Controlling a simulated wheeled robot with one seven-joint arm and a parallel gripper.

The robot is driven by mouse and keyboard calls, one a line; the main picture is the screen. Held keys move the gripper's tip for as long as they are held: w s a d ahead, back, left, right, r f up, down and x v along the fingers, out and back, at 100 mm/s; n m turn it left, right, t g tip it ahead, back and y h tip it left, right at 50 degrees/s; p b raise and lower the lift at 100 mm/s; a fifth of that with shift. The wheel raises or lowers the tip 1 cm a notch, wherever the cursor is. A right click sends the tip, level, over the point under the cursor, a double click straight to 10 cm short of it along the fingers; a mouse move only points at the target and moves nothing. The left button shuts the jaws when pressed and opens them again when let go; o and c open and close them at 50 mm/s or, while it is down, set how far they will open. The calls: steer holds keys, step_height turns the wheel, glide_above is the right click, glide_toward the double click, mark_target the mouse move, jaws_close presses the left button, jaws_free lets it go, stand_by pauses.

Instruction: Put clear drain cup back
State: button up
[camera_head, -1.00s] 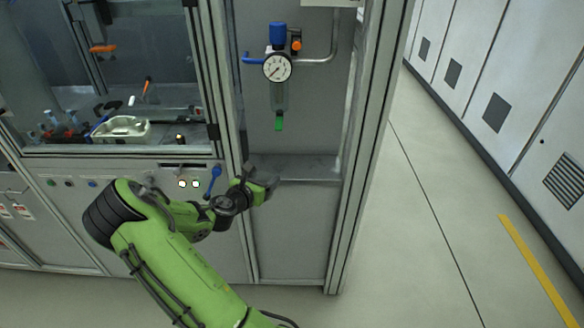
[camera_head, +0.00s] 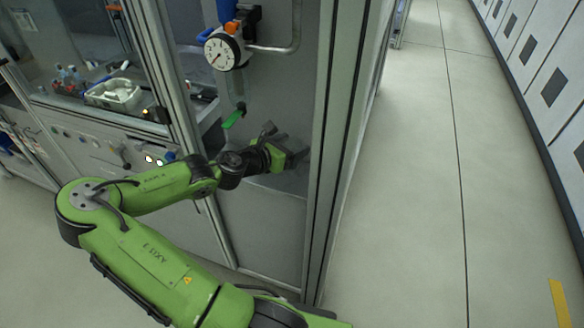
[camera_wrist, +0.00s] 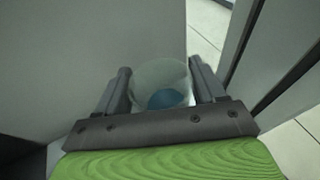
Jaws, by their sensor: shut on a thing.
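My gripper (camera_head: 284,146) is in the bay at the lower right of the gauge. The wrist view shows its two fingers shut on a clear round cup (camera_wrist: 160,73) with blue at its bottom. I cannot make out the cup in the head view. The air regulator unit, with a white dial gauge (camera_head: 222,52) and blue knob, is mounted on the bay's back panel. A green drain piece (camera_head: 234,117) hangs at its lower end, to the upper left of my gripper and apart from it.
A grey ledge (camera_head: 284,183) lies below my gripper. A metal frame post (camera_head: 333,150) stands close on its right, and another post is on the left. A pale tray (camera_head: 114,94) sits in the left cell. Open floor lies to the right.

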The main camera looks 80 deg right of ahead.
steer(key=f+b, duration=0.1)
steer(key=f, duration=0.1)
steer(key=f+b, duration=0.1)
steer(key=f, duration=0.2)
steer(key=shift+s+f, duration=0.2)
steer(key=shift+f, duration=0.05)
steer(key=shift+r, duration=0.15)
steer(key=o, duration=1.1)
